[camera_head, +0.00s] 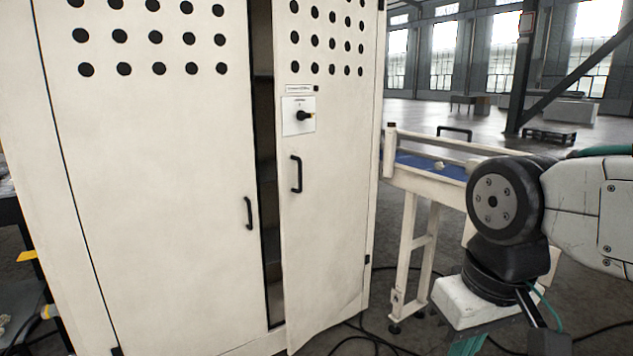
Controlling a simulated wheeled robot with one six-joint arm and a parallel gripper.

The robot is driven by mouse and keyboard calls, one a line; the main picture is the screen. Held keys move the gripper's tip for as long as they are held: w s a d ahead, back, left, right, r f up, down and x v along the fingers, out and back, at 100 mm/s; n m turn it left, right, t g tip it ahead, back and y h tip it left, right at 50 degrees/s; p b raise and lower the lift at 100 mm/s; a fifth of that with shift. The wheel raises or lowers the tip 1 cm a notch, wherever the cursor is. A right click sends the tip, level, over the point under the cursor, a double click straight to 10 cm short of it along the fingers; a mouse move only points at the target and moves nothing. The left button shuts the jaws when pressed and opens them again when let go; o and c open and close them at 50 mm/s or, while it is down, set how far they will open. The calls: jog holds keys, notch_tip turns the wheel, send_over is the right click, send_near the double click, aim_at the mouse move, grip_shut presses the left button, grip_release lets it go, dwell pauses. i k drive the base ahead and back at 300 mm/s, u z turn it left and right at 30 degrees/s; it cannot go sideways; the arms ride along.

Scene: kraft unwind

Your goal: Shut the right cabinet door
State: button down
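The right cabinet door (325,205) is cream, with rows of black holes at its top, a rotary switch (304,115) and a black handle (296,174). It stands slightly ajar, with a dark gap along its left edge. The left door (160,180) looks shut and has its own black handle (249,213). My arm is at the right of the picture, apart from the cabinet. Its end runs down out of the bottom edge, so my gripper's fingers do not show.
A conveyor (420,172) with a blue belt and cream legs stands right of the cabinet, behind my arm. Black cables (375,338) lie on the floor by the cabinet's right foot. A dark shelf or table edge shows at the far left.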

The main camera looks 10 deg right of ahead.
aim_at(324, 50)
jog(key=z, duration=0.9)
jog(key=k, duration=0.1)
jog(key=u, duration=1.35)
jog(key=i, duration=0.7)
jog(key=z, duration=0.6)
jog(key=i, duration=0.55)
jog(key=z, duration=0.35)
